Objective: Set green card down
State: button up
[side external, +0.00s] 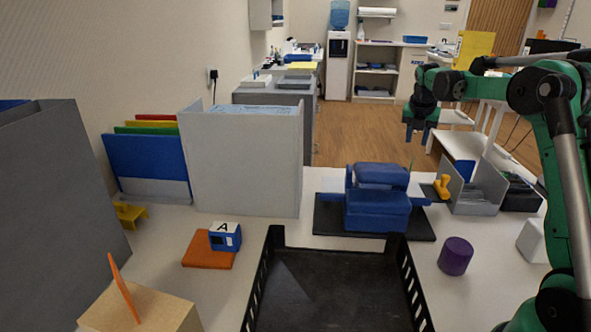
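My gripper (416,136) hangs in the air above and behind the blue device, at the upper right. Its two dark fingers point down with a small gap between them. A thin faint line shows just below the fingers; I cannot tell whether it is a card seen edge-on. A green sheet (130,130) stands in the holder at the left, between a blue sheet (145,160) and a yellow one, mostly hidden by the blue. I cannot tell whether it is the green card. My gripper is far from it.
A black crate (262,285) sits at the front middle. The blue device (378,210) stands on a dark mat. An orange card (122,288) stands in a wooden block. A purple cylinder (455,256) is at right. Tall grey panels (245,165) stand at left.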

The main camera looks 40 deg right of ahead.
jog(key=a+r+m+t, duration=0.1)
jog(key=a+m, duration=0.2)
jog(key=a, duration=0.3)
jog(key=s+a+r+m+t, duration=0.1)
jog(key=a+r+m, duration=0.1)
jog(key=a, duration=0.4)
jog(key=a+r+m+t+y, duration=0.1)
jog(key=a+r+m, duration=0.1)
jog(key=a+m, duration=0.2)
jog(key=shift+s+a+r+m, duration=0.15)
jog(key=shift+a+m, duration=0.25)
jog(key=shift+a, duration=0.7)
jog(key=s+a+f+m+t+y, duration=0.1)
jog(key=s+a+f+m, duration=0.1)
jog(key=s+a+m, duration=0.2)
jog(key=s+a+f+m+t+y, duration=0.1)
jog(key=s+a+f+m+y, duration=0.1)
jog(key=a+m, duration=0.6)
jog(key=s+a+f, duration=0.1)
jog(key=s+a, duration=0.1)
jog(key=shift+s+m+t, duration=0.3)
jog(key=shift+s, duration=0.05)
jog(key=shift+a, duration=0.1)
